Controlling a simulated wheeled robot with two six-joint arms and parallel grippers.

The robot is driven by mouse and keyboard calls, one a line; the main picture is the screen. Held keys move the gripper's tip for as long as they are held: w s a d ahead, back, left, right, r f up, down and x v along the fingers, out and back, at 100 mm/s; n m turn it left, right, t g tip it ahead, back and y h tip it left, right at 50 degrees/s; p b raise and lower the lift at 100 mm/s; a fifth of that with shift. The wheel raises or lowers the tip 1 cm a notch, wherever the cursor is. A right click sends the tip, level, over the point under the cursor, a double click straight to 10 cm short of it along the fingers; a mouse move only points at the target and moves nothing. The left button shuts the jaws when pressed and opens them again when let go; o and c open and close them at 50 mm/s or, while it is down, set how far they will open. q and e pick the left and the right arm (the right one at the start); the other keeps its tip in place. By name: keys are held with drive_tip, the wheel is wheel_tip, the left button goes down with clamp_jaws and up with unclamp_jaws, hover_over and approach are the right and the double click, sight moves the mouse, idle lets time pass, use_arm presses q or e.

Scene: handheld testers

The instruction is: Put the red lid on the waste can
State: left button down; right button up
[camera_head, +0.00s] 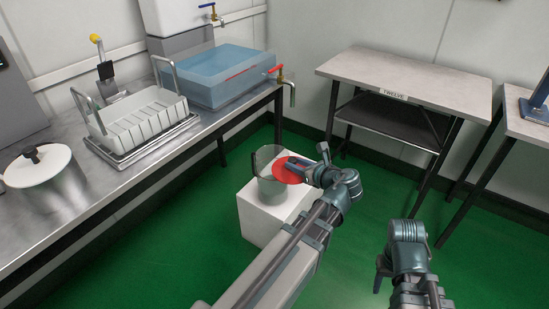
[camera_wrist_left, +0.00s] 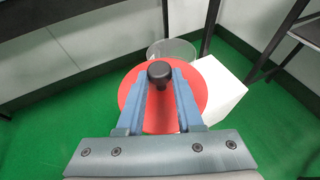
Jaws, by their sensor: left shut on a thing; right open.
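The red lid (camera_head: 285,172) is a round disc with a black knob. My left gripper (camera_head: 312,171) is shut on this knob, which shows between the fingertips in the left wrist view (camera_wrist_left: 160,74). The waste can (camera_head: 266,160) is a clear, greyish open cylinder on a white block. The lid overlaps its right side in the head view. In the left wrist view the can's far rim (camera_wrist_left: 172,46) shows beyond the lid, which hides the rest. I cannot tell whether lid and can touch. My right gripper (camera_head: 381,272) is open and empty, low at the right.
The white block (camera_head: 255,219) stands on the green floor. A steel bench (camera_head: 135,175) at left carries a lidded pot (camera_head: 45,182), a rack (camera_head: 142,122) and a blue water bath (camera_head: 215,75). A table labelled TWELVE (camera_head: 410,80) stands behind right. Floor between is clear.

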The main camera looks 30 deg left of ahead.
use_arm(q)
drive_tip(key=w+a+f+b, duration=0.1)
drive_tip(key=w+a, duration=0.8)
drive_tip(key=a, duration=0.4)
drive_tip(key=shift+w+f, duration=0.2)
drive_tip(key=shift+w, duration=0.1)
drive_tip(key=shift+f+b, duration=0.1)
drive_tip(key=shift+b, duration=0.25)
wheel_tip(320, 180, down, 3)
drive_tip(key=b, duration=0.3)
drive_tip(key=shift+f, duration=0.2)
drive_tip(key=shift+d, duration=0.1)
drive_tip(key=shift+f+b, duration=0.55)
drive_tip(key=shift+b, duration=0.15)
drive_tip(key=c, duration=0.6)
unclamp_jaws()
drive_tip(key=shift+r, duration=0.1)
drive_tip(key=shift+o, duration=0.2)
